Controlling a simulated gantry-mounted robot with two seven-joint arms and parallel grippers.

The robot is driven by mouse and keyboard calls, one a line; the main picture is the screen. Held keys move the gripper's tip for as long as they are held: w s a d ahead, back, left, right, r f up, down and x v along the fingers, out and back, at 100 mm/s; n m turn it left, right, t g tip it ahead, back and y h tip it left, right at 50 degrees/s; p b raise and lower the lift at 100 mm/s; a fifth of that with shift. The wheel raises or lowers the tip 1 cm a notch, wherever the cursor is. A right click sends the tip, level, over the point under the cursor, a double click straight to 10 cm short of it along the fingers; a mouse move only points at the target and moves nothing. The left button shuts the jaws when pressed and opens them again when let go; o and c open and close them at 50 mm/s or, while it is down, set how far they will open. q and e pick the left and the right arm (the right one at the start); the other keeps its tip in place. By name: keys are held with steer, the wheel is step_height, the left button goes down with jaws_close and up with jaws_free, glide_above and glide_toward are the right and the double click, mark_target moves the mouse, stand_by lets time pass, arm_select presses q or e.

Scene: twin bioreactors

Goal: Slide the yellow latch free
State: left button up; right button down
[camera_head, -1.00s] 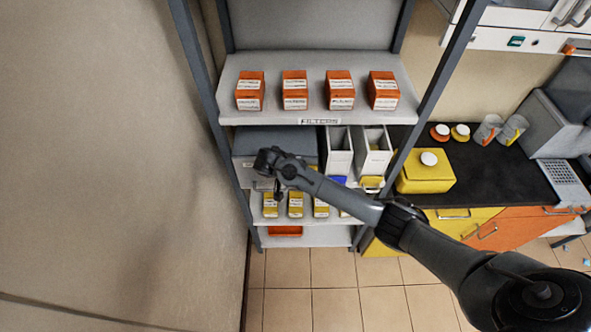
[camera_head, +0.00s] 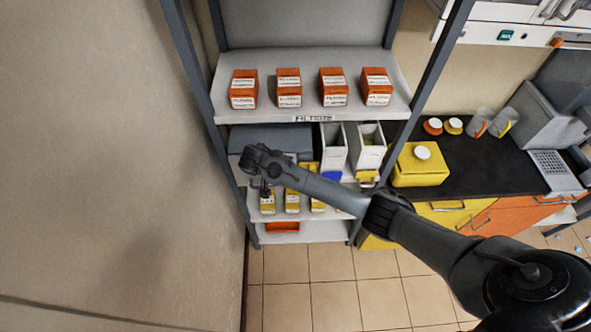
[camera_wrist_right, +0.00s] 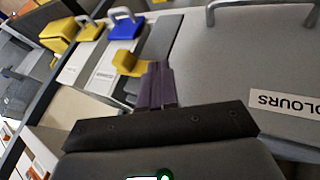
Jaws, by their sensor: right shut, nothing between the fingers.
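The yellow latch (camera_wrist_right: 128,63) shows in the right wrist view as a small angled yellow piece at the left edge of a grey case (camera_wrist_right: 225,50) labelled "COLOURS". The same grey case (camera_head: 268,138) is on the middle shelf in the head view, where the latch cannot be made out. My right gripper (camera_wrist_right: 156,80) is shut and empty. Its fingertips appear right beside the latch; whether they touch it I cannot tell. In the head view the right gripper (camera_head: 265,188) hangs in front of the case. My left gripper is not in view.
White bins with a blue handle (camera_wrist_right: 124,29) and a yellow handle (camera_wrist_right: 90,30) stand beside the case. Yellow-and-white boxes (camera_head: 292,201) line the shelf below. Orange filter boxes (camera_head: 288,88) stand above. Shelf posts (camera_head: 195,85) flank the opening.

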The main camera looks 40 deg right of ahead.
steer(key=v, duration=0.8)
steer(key=shift+r, duration=0.35)
steer(key=shift+a, duration=0.1)
